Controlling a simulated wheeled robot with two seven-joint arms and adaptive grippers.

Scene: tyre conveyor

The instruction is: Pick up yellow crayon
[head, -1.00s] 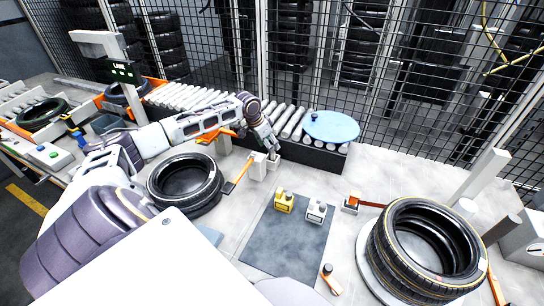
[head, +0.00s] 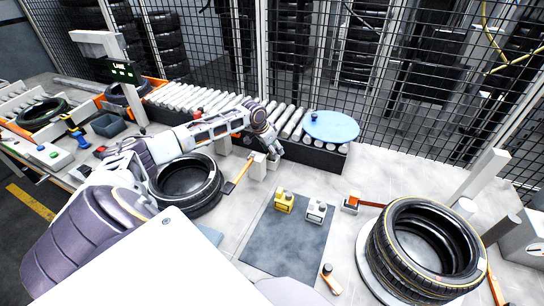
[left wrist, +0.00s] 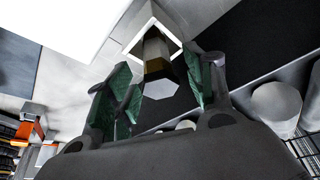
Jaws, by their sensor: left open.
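In the left wrist view, a short faceted piece with a yellow band (left wrist: 158,68) and a grey end stands between my fingers. It looks like the yellow crayon, in front of a bright white block. My left gripper (left wrist: 160,90) is open, with a green-padded finger on either side of the piece and gaps visible. In the head view, my left gripper (head: 272,157) points down beside a small white block (head: 257,167), in front of the rollers. The crayon cannot be made out there. My right gripper is not in view.
The roller conveyor (head: 185,98) and a blue disc (head: 331,126) are behind. A dark mat (head: 285,246) holds yellow (head: 284,201) and white (head: 316,210) items. Another tyre (head: 425,245) is at right.

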